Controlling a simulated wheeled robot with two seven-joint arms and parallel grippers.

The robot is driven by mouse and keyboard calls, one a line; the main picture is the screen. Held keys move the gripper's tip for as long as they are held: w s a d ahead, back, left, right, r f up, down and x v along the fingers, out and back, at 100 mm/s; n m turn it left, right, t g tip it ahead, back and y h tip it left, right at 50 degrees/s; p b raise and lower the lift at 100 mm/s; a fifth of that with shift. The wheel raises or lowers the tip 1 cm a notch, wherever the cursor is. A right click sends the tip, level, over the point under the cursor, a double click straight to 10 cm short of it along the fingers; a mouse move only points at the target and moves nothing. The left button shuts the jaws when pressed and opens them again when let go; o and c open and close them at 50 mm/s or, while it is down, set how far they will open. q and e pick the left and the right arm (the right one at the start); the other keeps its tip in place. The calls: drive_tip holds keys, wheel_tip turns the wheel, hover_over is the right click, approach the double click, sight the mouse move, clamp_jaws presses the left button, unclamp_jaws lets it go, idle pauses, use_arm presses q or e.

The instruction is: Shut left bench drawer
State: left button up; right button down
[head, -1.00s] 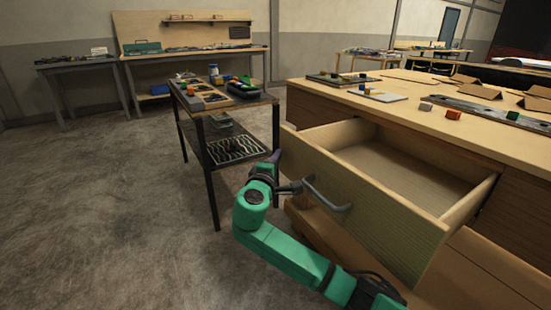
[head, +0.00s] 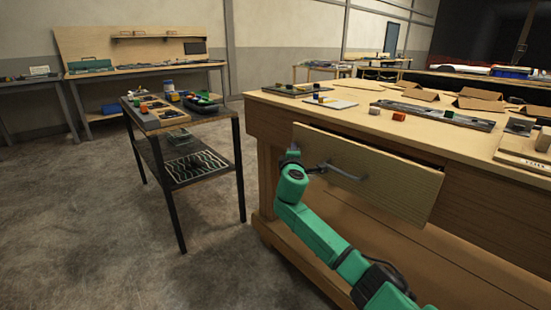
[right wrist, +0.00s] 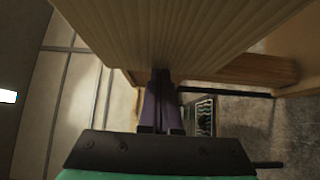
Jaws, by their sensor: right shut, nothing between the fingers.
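The left bench drawer (head: 395,188) shows its pale wooden front in the head view, with a dark bar handle (head: 346,174). My right gripper (head: 293,150) is at the left end of the drawer front, left of the handle. In the right wrist view the right gripper (right wrist: 161,76) has its purple fingers together and empty, tips at the edge of the drawer front (right wrist: 180,35). I cannot tell whether they press on it. My left gripper is not in view.
The bench top (head: 345,117) holds small blocks, trays and cardboard pieces. A dark two-shelf cart (head: 239,165) with tools stands left of the bench. A workbench (head: 145,70) stands along the back wall. The floor at the left is clear.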

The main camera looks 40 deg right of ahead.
sight(304, 145)
drive_tip(key=d, duration=0.5)
drive_tip(key=shift+d+b, duration=0.1)
drive_tip(key=shift+b, duration=0.2)
drive_tip(key=shift+d, duration=0.25)
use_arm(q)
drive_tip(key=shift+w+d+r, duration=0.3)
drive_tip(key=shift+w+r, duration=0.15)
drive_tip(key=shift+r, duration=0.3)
use_arm(e)
drive_tip(key=shift+s+r, duration=0.1)
drive_tip(key=shift+r, duration=0.05)
drive_tip(key=shift+d, duration=0.1)
